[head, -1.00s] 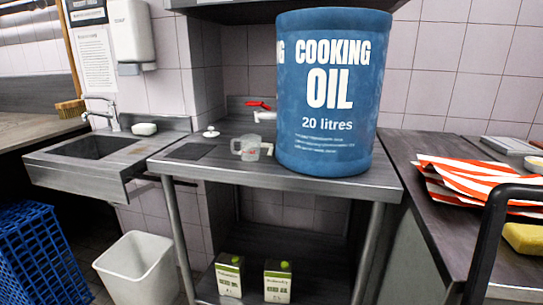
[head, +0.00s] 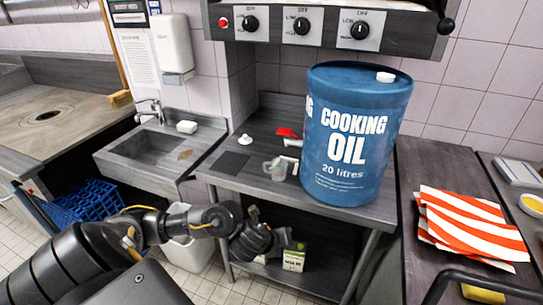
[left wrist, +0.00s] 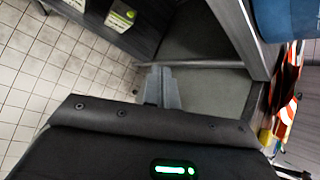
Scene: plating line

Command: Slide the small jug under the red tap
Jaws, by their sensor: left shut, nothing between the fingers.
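The small jug (head: 276,170), clear with a handle, stands upright on the steel counter (head: 232,184) in the head view. The red tap (head: 287,133) has a red lever and a pale spout, on the back side of the counter behind and slightly right of the jug. The large blue cooking oil drum (head: 352,140) hides part of the area right of the tap. My left gripper (head: 286,237) is in front of and below the counter edge, away from the jug. Its fingers (left wrist: 161,88) are together and empty in the left wrist view. My right gripper is not in view.
A white knob-like item (head: 245,139) stands left of the jug. A control panel (head: 330,27) overhangs the back. Cartons (head: 293,257) sit on the lower shelf. Striped red-and-white packets (head: 470,222) lie on the right counter, near a black bar (head: 480,281).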

